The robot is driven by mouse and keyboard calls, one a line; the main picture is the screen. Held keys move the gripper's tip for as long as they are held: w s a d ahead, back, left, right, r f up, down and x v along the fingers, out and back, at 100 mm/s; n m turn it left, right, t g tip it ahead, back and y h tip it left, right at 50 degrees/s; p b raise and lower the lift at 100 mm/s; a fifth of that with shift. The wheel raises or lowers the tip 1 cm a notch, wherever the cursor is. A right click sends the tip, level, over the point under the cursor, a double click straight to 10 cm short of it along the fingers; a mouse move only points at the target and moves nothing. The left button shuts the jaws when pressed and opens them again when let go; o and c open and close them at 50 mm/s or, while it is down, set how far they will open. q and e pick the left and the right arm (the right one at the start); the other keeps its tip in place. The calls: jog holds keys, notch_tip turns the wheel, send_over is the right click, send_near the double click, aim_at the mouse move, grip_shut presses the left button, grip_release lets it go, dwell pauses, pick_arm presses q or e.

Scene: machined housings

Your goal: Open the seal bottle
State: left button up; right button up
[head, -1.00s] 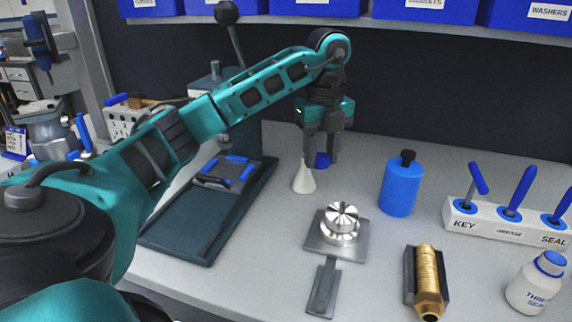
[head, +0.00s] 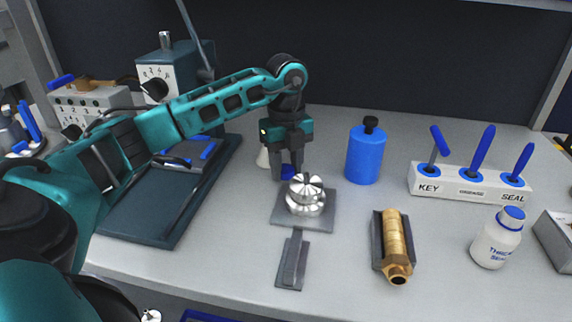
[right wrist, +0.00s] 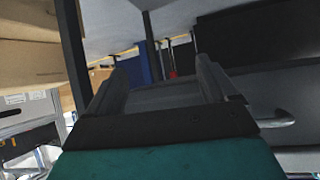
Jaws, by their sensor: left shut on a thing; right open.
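The seal bottle (head: 497,240) is a white bottle with a blue cap (head: 512,216), standing upright at the right of the bench in the head view. Part of its printed label shows. My left gripper (head: 288,172) points down behind the silver grooved part, well to the left of the bottle. It is shut on a small blue piece (head: 288,173), mostly hidden between its fingers. My right gripper (right wrist: 162,88) shows in the right wrist view with its fingers apart and nothing between them. It does not show in the head view.
The silver part (head: 305,196) sits on a grey plate. A brass fitting (head: 393,240) lies in a dark cradle. A blue bottle (head: 366,156) and a white tool rack (head: 425,187) stand behind. A white cone (head: 263,158) is beside my left gripper.

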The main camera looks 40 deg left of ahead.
aim_at(286, 169)
pick_arm(q)
jog(key=shift+f, duration=0.1)
jog(key=o, duration=1.2)
jog(key=shift+c, duration=0.2)
notch_tip(286, 169, up, 12)
jog(key=p, duration=0.2)
jog(key=shift+r, duration=0.2)
